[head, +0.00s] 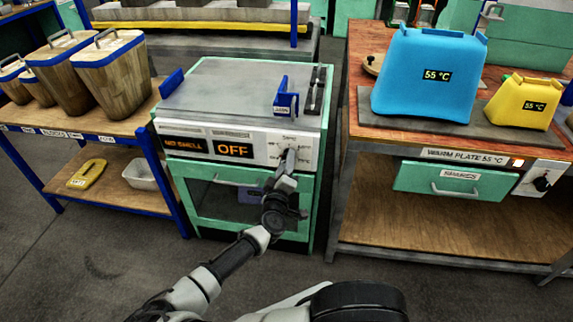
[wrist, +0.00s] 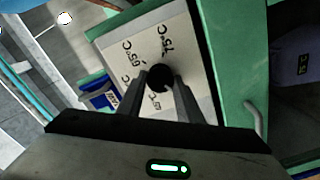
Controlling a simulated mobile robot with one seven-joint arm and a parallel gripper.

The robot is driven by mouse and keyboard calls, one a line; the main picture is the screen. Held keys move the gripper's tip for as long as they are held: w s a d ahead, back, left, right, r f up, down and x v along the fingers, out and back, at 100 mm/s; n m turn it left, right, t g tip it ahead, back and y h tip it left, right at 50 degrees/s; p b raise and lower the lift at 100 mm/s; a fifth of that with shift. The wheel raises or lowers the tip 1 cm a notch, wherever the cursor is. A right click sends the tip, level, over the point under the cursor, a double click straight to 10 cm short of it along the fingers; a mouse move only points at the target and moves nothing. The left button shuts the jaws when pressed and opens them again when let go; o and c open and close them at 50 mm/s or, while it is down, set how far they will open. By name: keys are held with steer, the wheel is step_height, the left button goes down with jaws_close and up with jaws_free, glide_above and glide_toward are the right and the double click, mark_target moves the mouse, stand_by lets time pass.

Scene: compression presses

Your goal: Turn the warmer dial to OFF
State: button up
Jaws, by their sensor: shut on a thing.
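The green warmer (head: 220,190) stands in the middle of the head view. Its front panel has a display (head: 233,149) that reads OFF and another (head: 184,144) that reads NO SHELL. The warmer dial is at the panel's right end, mostly covered by my gripper (head: 287,163) in the head view. In the wrist view the dial (wrist: 160,75) is a round black knob on a pale plate with temperature marks around it. My gripper's two fingers (wrist: 161,84) are shut on the dial, one on each side. The dial's pointer is hidden.
A blue-framed shelf (head: 130,125) with wooden bins stands close at the left. A wooden bench (head: 450,215) at the right holds a blue shell (head: 412,95) and a yellow shell (head: 518,115) on a warm plate. Open floor (head: 90,265) lies at the front left.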

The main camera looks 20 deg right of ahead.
stand_by(0.3)
steer(key=o, duration=1)
steer(key=shift+o, duration=0.2)
steer(key=b+v, duration=0.3)
steer(key=v, duration=1.4)
steer(key=shift+s+b, duration=0.2)
steer(key=shift+b, duration=0.15)
steer(key=shift+a, duration=0.15)
